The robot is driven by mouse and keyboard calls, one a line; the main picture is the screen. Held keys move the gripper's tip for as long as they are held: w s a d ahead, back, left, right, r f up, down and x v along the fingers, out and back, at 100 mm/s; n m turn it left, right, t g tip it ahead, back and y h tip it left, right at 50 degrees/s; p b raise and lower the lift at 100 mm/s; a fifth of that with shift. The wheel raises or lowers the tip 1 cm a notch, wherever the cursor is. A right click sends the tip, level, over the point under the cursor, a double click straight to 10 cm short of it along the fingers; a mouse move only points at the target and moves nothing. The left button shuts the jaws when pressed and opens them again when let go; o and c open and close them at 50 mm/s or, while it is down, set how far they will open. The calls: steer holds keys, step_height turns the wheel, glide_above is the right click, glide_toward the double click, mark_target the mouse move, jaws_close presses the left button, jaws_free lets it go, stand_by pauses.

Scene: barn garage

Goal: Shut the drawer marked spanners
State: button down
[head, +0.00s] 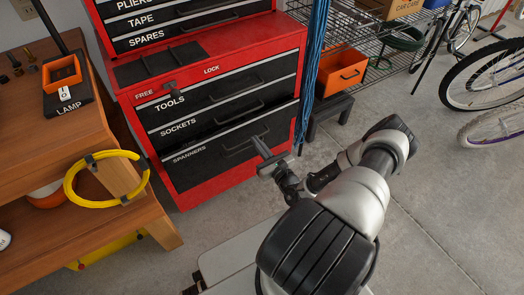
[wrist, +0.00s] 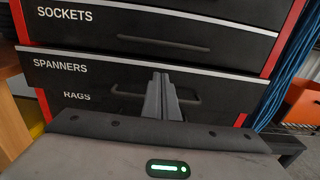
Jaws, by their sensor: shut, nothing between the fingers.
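The drawer marked SPANNERS (head: 215,165) is a black front low on the red tool chest, with a pale top strip and a dark bar handle (head: 240,147). In the wrist view, the spanners drawer (wrist: 100,77) spans the middle of the picture. I cannot tell for sure how far it stands out from the chest. My gripper (head: 260,147) is shut and empty, its fingers pointing at the drawer front near the handle. In the wrist view, the fingertips (wrist: 160,77) overlap the handle's middle and hide part of it. I cannot tell whether they touch.
The sockets drawer (wrist: 110,28) is above; a RAGS label (wrist: 77,96) shows below. A wooden bench (head: 50,165) with a yellow ring (head: 85,197) stands left. Blue cords (head: 314,60) hang by the chest's right side. An orange bin (head: 342,72) and bicycles are further right. Concrete floor (head: 440,200) is clear at right.

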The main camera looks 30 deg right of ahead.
mark_target(242, 124)
steer(key=w+b, duration=0.1)
steer(key=w, duration=0.6)
steer(key=shift+w+a, duration=0.1)
steer(key=shift+w, duration=0.2)
steer(key=shift+w, duration=0.1)
